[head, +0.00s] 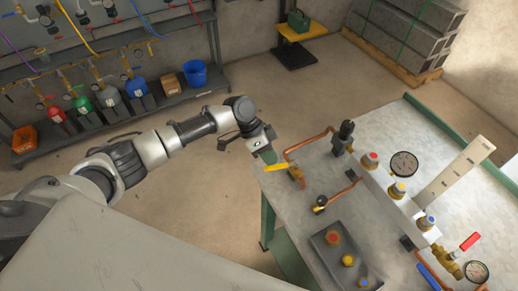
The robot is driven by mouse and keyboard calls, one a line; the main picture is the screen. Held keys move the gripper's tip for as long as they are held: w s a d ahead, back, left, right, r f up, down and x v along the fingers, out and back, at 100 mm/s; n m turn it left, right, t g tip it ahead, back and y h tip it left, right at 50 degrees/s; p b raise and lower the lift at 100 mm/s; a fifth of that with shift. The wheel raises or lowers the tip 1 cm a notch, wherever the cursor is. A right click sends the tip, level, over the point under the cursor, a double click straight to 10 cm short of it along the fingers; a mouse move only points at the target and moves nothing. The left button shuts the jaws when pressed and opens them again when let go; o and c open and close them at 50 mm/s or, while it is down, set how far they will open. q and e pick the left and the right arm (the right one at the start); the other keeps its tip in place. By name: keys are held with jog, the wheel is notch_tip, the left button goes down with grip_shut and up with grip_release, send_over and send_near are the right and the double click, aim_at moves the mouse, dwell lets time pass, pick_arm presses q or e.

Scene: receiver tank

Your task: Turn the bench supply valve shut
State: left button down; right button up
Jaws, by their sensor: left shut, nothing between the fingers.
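A brass valve (297,176) with a yellow lever (277,167) sits on a copper pipe (308,142) at the near left corner of the metal bench (385,225). I take it as the bench supply valve; no label is readable. The lever points left, out over the bench edge. My left gripper (267,155) is shut and empty, just above and left of the lever in the picture. Whether it touches the lever I cannot tell. My right gripper is not in view.
The bench carries a manifold with gauges (404,164), a red-handled valve (470,241), and a dark tray (325,262) with coloured fittings. A rack (110,122) with several small cylinders stands at the back left. The floor between is clear.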

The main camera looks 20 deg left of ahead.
pick_arm(q)
jog(key=shift+s+d+r+n+t+p, duration=0.1)
jog(key=shift+s+d+n+t+p, duration=0.1)
jog(key=shift+s+n+t+p, duration=0.35)
jog(key=shift+s+d, duration=0.15)
jog(key=shift+s, duration=0.25)
